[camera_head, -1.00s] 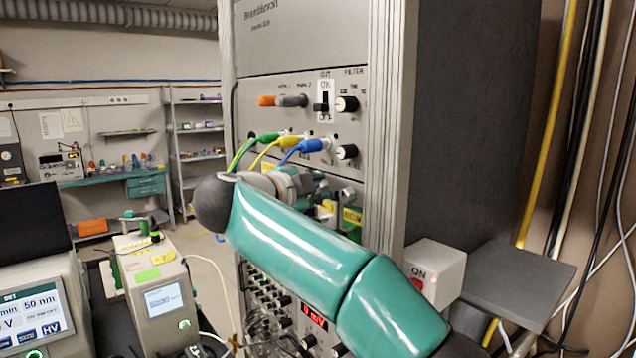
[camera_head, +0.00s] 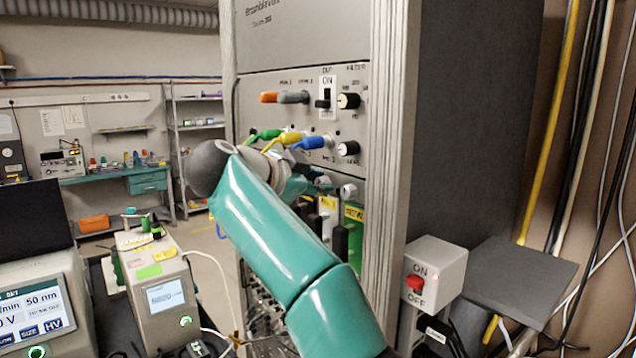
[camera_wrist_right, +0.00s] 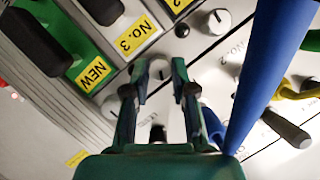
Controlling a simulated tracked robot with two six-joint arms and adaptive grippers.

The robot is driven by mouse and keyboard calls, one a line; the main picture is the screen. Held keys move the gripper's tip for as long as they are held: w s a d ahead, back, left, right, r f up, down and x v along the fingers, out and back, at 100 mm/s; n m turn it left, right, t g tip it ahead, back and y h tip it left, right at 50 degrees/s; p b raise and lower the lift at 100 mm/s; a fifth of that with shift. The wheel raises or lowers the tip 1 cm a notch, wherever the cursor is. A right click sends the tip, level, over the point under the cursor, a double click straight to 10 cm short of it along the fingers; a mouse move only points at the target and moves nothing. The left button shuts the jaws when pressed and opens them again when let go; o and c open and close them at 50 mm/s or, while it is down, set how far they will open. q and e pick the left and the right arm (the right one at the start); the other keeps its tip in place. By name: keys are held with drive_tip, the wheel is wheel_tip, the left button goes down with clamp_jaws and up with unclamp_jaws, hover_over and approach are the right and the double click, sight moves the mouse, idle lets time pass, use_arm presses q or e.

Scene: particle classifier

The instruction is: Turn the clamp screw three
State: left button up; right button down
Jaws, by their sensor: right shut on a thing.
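Clamp screw three is a small grey knob (camera_wrist_right: 160,70) on the panel beside the yellow "No. 3" label (camera_wrist_right: 134,36) in the right wrist view. My right gripper (camera_wrist_right: 161,78) is shut on it, one finger on each side. In the head view my teal right arm reaches up and left across the rack. Its wrist hides most of the gripper, and the grip itself is hard to see there. A silver clamp knob (camera_head: 348,191) shows to the right of the grip. Another round knob (camera_wrist_right: 218,20) sits by a second label in the wrist view. My left gripper is not in view.
Green, yellow and blue cable plugs (camera_head: 312,143) stick out just above the grip. The blue cable (camera_wrist_right: 258,75) passes close to my right gripper. A "NEW" label (camera_wrist_right: 93,74) and dark handles are beside it. A switch box (camera_head: 437,263) stands right of the rack.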

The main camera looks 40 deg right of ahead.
drive_tip(key=shift+a+f, duration=0.1)
drive_tip(key=shift+f, duration=0.25)
drive_tip(key=c, duration=1)
unclamp_jaws()
drive_tip(key=shift+w, duration=0.15)
drive_tip(key=shift+o, duration=0.2)
drive_tip(key=shift+r, duration=0.25)
drive_tip(key=v, duration=0.7)
drive_tip(key=shift+a, duration=0.2)
